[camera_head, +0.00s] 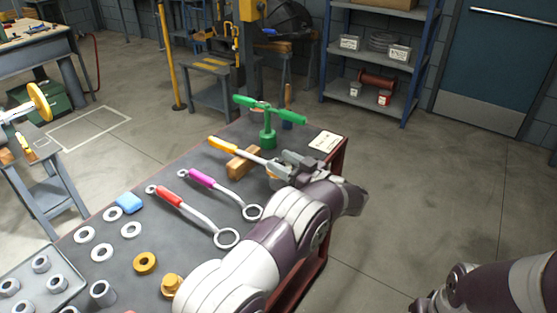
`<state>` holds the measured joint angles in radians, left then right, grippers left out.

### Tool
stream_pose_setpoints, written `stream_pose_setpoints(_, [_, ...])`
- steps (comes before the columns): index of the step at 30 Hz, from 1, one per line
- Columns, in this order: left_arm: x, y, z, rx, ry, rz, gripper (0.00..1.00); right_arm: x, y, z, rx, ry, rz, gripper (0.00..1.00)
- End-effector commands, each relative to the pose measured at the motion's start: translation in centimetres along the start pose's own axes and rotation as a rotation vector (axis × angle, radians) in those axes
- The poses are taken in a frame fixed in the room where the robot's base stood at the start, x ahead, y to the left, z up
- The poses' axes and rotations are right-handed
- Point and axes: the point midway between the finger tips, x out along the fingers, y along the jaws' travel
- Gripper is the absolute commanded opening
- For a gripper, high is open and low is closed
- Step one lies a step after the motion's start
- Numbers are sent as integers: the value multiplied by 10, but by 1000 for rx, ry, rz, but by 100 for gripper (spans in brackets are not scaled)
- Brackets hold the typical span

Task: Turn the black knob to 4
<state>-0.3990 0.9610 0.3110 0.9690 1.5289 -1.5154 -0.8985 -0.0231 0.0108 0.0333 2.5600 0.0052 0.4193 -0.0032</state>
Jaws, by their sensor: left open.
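I cannot make out a black knob or a number scale in this view; it may be hidden or out of frame. My left arm reaches over the bench (190,170) from the bottom. My left gripper (279,169) is open near the bench's far right part, close to the head end of an orange-handled tool (223,145). The tool leans on a wooden block (243,162). Whether the gripper touches the tool is unclear. A green T-handle on a green post (267,138) stands just behind the gripper. Part of my right arm shows at bottom right; its gripper is not visible.
A white card (325,141) lies at the far right corner. A purple-handled wrench (203,178) and a red-handled wrench (170,196) lie left of my arm. Several rings, a blue block (130,203) and a tray (72,284) are at left. Floor right of the bench is clear.

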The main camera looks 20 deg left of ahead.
Motion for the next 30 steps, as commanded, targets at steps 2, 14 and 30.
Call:
stream_pose_setpoints(2, [-22, 1, 0, 0, 1, 5, 52, 0, 0, 0, 0, 0, 0, 43])
stream_pose_setpoints(14, [-104, 0, 0, 0, 0, 1, 52, 2, 0, 0, 0, 0, 0, 43])
stream_pose_setpoints(30, [-108, 5, 4, -44, -20, 26, 52, 2, 0, 0, 0, 0, 0, 43])
